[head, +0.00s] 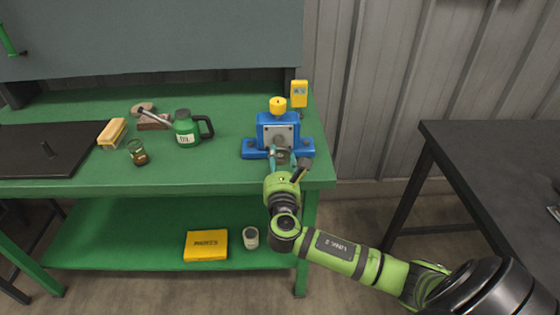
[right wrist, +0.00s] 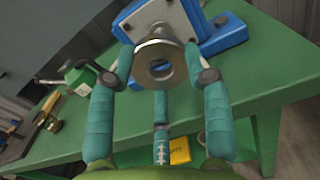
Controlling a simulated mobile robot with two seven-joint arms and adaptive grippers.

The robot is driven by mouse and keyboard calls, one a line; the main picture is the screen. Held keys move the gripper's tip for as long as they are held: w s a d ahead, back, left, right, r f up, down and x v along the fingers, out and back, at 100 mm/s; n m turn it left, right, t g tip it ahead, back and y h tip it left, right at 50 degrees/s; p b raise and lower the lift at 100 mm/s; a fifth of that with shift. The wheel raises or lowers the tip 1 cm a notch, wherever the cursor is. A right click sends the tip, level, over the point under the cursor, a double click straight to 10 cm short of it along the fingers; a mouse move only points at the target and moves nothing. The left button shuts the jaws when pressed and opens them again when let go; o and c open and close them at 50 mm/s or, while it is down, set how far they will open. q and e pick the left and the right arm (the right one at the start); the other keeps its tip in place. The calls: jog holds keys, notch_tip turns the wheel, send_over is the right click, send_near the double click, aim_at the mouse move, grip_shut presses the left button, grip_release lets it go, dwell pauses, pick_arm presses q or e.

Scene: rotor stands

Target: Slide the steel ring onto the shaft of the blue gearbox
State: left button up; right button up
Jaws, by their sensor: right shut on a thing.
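The blue gearbox (head: 265,131) stands on the green bench near its right end, with a pale square face plate towards me. It also shows at the top of the right wrist view (right wrist: 225,35). My right gripper (head: 284,158) is in front of that face. In the right wrist view its teal fingers (right wrist: 160,62) are shut on the steel ring (right wrist: 142,64), whose hole faces the camera. The ring is in front of the face plate; the shaft is largely hidden behind it. I cannot tell whether the ring is around the shaft. My left gripper is not in view.
A yellow device (head: 299,93) stands behind the gearbox. A dark table (head: 490,150) stands at right. The bench between jug and gearbox is clear.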

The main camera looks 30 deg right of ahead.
aim_at(279, 143)
jog(key=shift+w+d, duration=0.25)
jog(key=shift+w, duration=0.1)
jog(key=shift+w+d, duration=0.1)
jog(key=shift+w, duration=0.1)
jog(key=shift+w+d, duration=0.15)
jog(key=shift+w, duration=0.15)
dwell(0.5)
jog(key=shift+x, duration=1.15)
jog(key=shift+w+d, duration=0.2)
jog(key=shift+w, duration=0.1)
jog(key=shift+w+d+b, duration=0.3)
jog(key=shift+w+d, duration=0.05)
jog(key=shift+w, duration=0.2)
dwell(0.4)
